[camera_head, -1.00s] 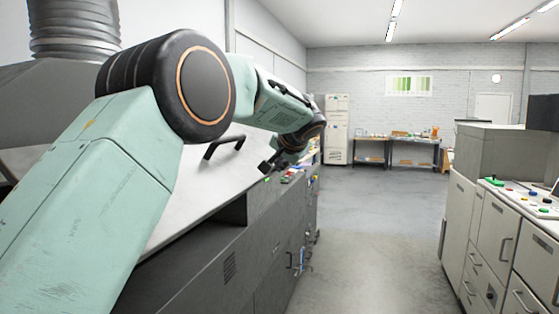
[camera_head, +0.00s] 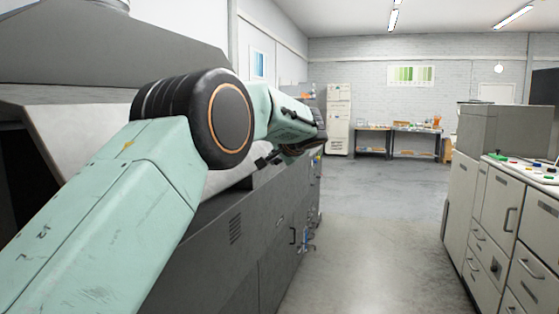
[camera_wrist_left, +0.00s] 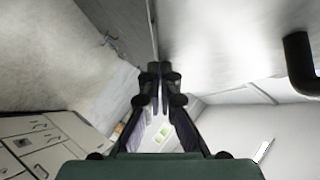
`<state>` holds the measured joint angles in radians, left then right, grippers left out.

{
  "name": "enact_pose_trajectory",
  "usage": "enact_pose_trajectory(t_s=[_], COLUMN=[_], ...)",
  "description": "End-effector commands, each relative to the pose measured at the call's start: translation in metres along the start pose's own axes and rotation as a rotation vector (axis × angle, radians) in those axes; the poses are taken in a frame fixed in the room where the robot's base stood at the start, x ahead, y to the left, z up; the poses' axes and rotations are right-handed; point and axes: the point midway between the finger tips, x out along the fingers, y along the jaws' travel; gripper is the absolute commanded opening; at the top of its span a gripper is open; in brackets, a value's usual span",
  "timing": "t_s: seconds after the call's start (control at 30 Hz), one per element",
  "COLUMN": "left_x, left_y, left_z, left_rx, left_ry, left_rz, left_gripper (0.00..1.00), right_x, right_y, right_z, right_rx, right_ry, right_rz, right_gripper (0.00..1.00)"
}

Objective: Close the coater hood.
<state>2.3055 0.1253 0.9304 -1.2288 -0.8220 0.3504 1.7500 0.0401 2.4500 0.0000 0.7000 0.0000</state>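The coater hood (camera_head: 85,122) is a pale grey sloping panel on the dark machine at the left. My left arm hides much of it, and I cannot tell how far it stands open. In the left wrist view the pale panel (camera_wrist_left: 225,45) fills the upper right, with a black bar handle (camera_wrist_left: 299,62) at its right side. My left gripper (camera_head: 266,160) is beyond my forearm, near the panel's far end. In the wrist view its fingertips (camera_wrist_left: 160,72) are together with nothing between them, apart from the handle. My right gripper is out of view.
The dark machine body (camera_head: 225,235) runs along the left. Pale cabinets (camera_head: 485,215) with a button panel stand at the right. The grey floor (camera_head: 370,220) between them is clear. Tables (camera_head: 400,133) stand at the back wall.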

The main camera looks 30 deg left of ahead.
Motion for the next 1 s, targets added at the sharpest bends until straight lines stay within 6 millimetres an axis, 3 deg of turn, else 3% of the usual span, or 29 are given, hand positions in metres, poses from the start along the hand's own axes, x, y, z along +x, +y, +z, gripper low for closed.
enact_pose_trajectory(t_s=[0.03, 0.1, 1.0], left_x=[0.009, 0.015, 0.098], left_y=[0.009, 0.014, 0.054], left_z=[0.009, 0.015, 0.099], left_rx=[0.009, 0.024, 0.209], left_ry=[-0.003, -0.002, -0.001], left_rz=[-0.010, -0.025, -0.210], left_gripper=[0.00, 0.00, 0.00], right_x=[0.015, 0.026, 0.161], right_y=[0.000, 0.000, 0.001], right_z=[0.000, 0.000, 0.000], right_rx=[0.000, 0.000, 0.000], right_ry=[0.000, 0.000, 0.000], right_rz=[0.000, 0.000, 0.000], right_gripper=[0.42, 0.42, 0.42])
